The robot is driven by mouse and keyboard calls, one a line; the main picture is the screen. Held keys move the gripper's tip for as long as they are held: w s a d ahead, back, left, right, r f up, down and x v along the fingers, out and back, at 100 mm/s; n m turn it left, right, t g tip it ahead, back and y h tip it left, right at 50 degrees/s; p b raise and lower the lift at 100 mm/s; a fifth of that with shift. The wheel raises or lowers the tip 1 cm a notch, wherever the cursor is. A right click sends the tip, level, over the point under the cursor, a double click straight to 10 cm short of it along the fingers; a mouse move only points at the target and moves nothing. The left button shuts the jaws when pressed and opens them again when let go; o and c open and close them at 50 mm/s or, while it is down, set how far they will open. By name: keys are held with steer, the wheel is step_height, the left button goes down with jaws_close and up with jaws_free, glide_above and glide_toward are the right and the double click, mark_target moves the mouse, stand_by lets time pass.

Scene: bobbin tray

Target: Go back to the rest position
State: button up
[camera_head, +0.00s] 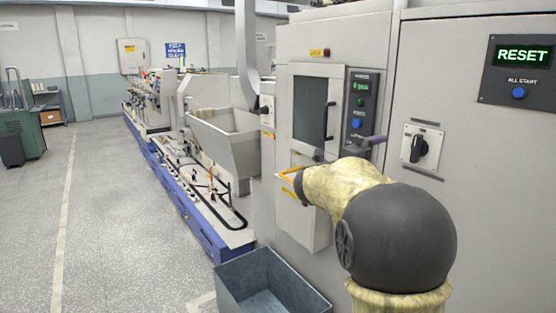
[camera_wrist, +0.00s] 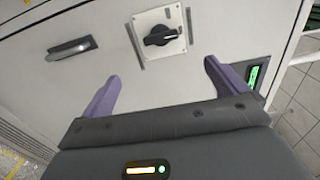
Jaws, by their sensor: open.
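My gripper (camera_wrist: 161,71) is open, with its two purple fingers spread apart and nothing between them in the wrist view. The fingers point toward a pale cabinet panel that carries a black rotary switch (camera_wrist: 162,36). A purple part of my gripper (camera_head: 375,142) also shows in the head view, beside the same rotary switch (camera_head: 420,148). My arm reaches forward there, in a yellowish cover with dark joints, and hides part of the machine front. I cannot tell how far the fingertips are from the panel.
The grey machine cabinet (camera_head: 458,130) fills the right side, with a lit RESET display (camera_head: 523,55). A blue-grey bin (camera_head: 245,292) stands on the floor in front. The floor to the left (camera_head: 110,200) is open.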

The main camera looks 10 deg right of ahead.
steer(key=w+a+f+n+t+y, duration=0.3)
steer(key=a+f+n+t+y, duration=0.4)
steer(key=a+f+n+y, duration=0.55)
steer(key=s+a+f+n+g+y, duration=0.35)
steer(key=s+a+f+n, duration=0.5)
steer(key=n, duration=0.35)
steer(key=s+a+f+n+g, duration=0.1)
steer(key=s+f+n+g, duration=0.25)
steer(key=s+f, duration=0.4)
steer(key=s+a+f+n+g, duration=0.1)
steer(key=s+f+n+g, duration=0.25)
steer(key=s, duration=0.65)
step_height(320, 180, up, 14)
steer(key=p, duration=1.4)
steer(key=shift+g+y, duration=0.3)
steer(key=shift+g, duration=0.15)
